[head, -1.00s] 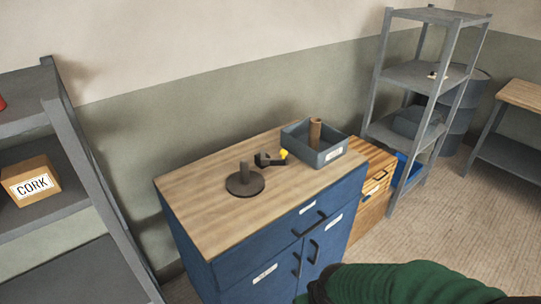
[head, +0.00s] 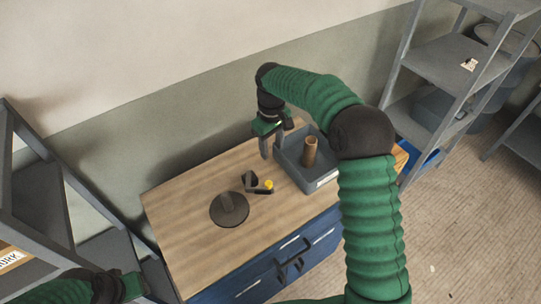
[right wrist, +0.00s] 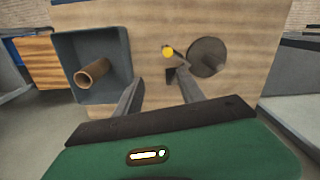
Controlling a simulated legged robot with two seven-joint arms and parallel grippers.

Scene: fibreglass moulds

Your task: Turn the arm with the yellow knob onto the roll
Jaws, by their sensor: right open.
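The dark arm (head: 250,182) with the yellow knob (head: 268,185) lies low over the wooden worktop; I cannot tell whether it joins the round dark base with a short post (head: 229,209) beside it. The brown roll (head: 310,150) stands in a grey bin (head: 318,180), apart from the arm. My right gripper (head: 276,143) is open and empty, pointing down above the worktop behind the knob, left of the bin. The right wrist view shows the knob (right wrist: 168,52) beyond its parted fingers (right wrist: 160,88). My left gripper (head: 135,284) is at lower left, its jaws unclear.
The worktop (head: 190,190) tops a blue cabinet (head: 300,255) against the wall. A grey shelf rack (head: 425,70) stands at right, another (head: 30,190) at left. The worktop's left part is clear. The bin walls stand close to my right gripper.

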